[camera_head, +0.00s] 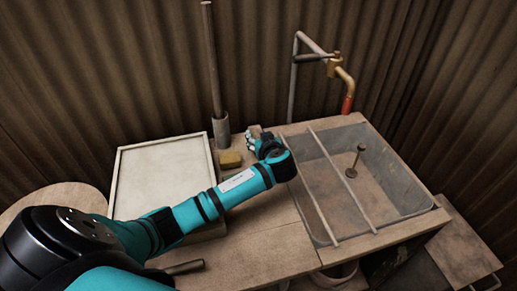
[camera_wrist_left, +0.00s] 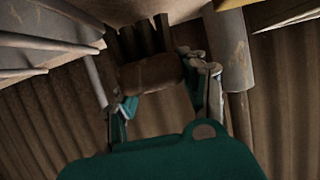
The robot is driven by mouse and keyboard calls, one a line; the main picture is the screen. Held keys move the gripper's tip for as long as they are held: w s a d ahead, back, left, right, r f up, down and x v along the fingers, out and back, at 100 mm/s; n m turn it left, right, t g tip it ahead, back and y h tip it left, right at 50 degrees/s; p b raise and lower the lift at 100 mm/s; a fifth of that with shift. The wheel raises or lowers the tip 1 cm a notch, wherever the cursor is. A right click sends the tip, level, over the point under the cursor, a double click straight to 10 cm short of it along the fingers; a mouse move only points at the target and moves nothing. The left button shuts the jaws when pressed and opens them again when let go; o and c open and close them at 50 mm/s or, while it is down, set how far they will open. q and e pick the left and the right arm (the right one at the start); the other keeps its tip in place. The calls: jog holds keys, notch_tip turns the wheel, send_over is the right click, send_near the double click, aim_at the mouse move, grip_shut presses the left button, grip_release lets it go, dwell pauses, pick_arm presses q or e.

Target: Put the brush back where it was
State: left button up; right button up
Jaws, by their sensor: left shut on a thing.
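My left gripper (camera_head: 257,140) reaches to the back of the bench, between the yellow sponge and the basin. In the left wrist view my left gripper (camera_wrist_left: 163,86) is shut on the brush (camera_wrist_left: 150,73), a brown block with dark bristles (camera_wrist_left: 142,38) pointing away from the palm. In the head view the brush (camera_head: 256,130) shows only as a small tan piece at the fingertips. Whether it touches the bench cannot be told. My right gripper is not in view.
A yellow sponge (camera_head: 230,159) lies left of the gripper. A grey cylinder (camera_head: 221,130) with an upright pole stands behind it. A pale framed tray (camera_head: 166,170) is at left. A basin (camera_head: 388,205) with crossbars and a tap (camera_head: 341,72) is at right.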

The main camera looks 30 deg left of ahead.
pick_arm(q)
notch_tip(320, 180, down, 3)
jog(key=shift+b, duration=1.2)
jog(key=shift+a+f, duration=0.1)
jog(key=shift+f, duration=0.2)
jog(key=o, duration=1.2)
jog(key=shift+f, duration=0.1)
